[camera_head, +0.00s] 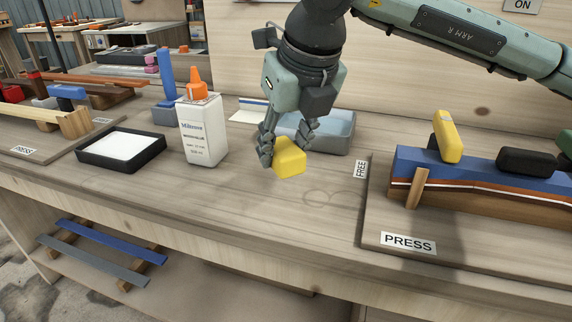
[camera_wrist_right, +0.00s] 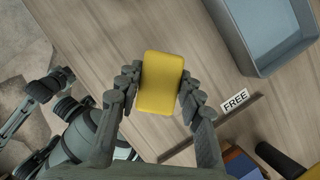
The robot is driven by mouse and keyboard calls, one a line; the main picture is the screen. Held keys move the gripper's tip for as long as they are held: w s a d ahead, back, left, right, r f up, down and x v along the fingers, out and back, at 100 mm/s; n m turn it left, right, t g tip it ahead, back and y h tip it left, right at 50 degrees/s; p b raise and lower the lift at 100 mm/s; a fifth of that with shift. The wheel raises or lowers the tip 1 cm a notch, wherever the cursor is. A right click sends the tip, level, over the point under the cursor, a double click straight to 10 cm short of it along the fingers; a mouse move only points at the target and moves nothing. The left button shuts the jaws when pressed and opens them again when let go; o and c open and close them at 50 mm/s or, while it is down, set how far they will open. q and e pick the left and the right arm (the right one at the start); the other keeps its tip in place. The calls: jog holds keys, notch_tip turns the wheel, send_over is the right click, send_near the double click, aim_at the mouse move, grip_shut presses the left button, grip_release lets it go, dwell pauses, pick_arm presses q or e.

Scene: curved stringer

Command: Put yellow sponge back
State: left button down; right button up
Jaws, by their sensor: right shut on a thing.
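The yellow sponge (camera_head: 289,161) is a small rounded block. My right gripper (camera_head: 287,145) is shut on it, with the fingers pointing down. In the right wrist view the sponge (camera_wrist_right: 160,83) sits between both fingers. It is over the workbench, just in front of a grey-blue tray (camera_head: 338,146), apart from the tray in the wrist view. I cannot tell how high it is above the bench. My left gripper is not in the head view. A dark jointed part at the left of the wrist view looks like it, but its fingers are unclear.
A white glue bottle (camera_head: 203,133) with an orange cap and a black tray (camera_head: 121,163) with a white pad stand left. The bench (camera_head: 250,215) in front is clear.

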aim_at(286, 171)
jog(key=shift+w+d+f, duration=0.1)
jog(key=shift+d+f, duration=0.1)
notch_tip(286, 171, down, 3)
jog(key=shift+f+p, duration=0.1)
jog(key=shift+p, duration=0.2)
jog(key=shift+f, duration=0.3)
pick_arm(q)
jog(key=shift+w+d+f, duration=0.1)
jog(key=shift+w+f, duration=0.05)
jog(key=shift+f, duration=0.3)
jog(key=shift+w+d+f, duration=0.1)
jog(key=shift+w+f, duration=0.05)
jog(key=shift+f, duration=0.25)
pick_arm(e)
jog(key=shift+f, duration=0.1)
jog(key=shift+f+b, duration=0.1)
jog(key=shift+b, duration=0.2)
jog(key=o, duration=0.7)
jog(key=shift+o, duration=1.2)
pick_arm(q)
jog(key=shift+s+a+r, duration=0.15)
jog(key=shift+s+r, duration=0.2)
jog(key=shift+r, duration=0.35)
pick_arm(e)
jog(key=shift+o, duration=0.4)
